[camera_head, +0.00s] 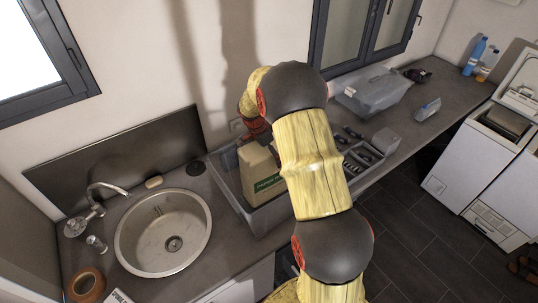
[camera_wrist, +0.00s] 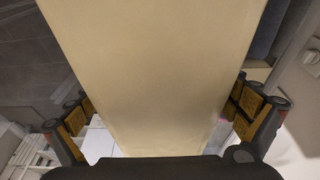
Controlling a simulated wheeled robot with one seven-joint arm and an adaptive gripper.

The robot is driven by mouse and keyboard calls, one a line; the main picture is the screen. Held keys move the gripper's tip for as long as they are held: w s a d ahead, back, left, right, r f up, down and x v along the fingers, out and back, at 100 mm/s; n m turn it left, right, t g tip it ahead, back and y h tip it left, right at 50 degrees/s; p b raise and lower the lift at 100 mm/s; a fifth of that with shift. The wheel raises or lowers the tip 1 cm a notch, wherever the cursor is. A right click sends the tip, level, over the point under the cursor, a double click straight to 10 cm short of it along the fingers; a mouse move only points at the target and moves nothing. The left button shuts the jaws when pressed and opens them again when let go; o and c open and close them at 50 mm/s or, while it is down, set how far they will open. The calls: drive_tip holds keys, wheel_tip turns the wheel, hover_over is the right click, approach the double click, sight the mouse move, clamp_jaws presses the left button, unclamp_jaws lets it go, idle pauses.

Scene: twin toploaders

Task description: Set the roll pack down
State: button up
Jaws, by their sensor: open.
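The roll pack looks like a tan paper pack (camera_head: 258,168) with a green label. It stands roughly upright in a grey bin (camera_head: 265,217) on the counter, right of the sink; my arm hides part of it and of the bin. In the wrist view the pack's plain tan face (camera_wrist: 155,65) fills the middle. My gripper (camera_wrist: 160,118) is open, with one finger on each side of the pack, very close to its edges; I cannot tell whether they touch. In the head view the gripper is mostly hidden at the pack's top.
The round sink (camera_head: 163,233) and tap (camera_head: 100,197) are left of the bin. A dark tray of small items (camera_head: 358,152) and a translucent grey tub (camera_head: 372,92) stand to the right. A brown tape roll (camera_head: 86,286) lies front left. White toploaders (camera_head: 470,165) stand far right.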

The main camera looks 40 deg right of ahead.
drive_tip(key=b+v, duration=0.1)
drive_tip(key=v, duration=1.1)
drive_tip(key=shift+a+r, duration=0.15)
drive_tip(key=s+a+r+n+t+y, duration=0.1)
drive_tip(key=s+a+r+n+t, duration=0.2)
drive_tip(key=s+a+r+n, duration=0.75)
drive_tip(key=s+a+r+n+t+y, duration=0.1)
drive_tip(key=s+a+n, duration=0.3)
drive_tip(key=s+a, duration=0.3)
drive_tip(key=s+a+r+n+t+y, duration=0.1)
drive_tip(key=s+a+r+n, duration=0.1)
drive_tip(key=s+a+n, duration=0.2)
drive_tip(key=s+a, duration=0.3)
drive_tip(key=s, duration=0.4)
drive_tip(key=shift+s+a+t, duration=0.2)
drive_tip(key=shift+s+t, duration=0.2)
drive_tip(key=shift+f, duration=0.1)
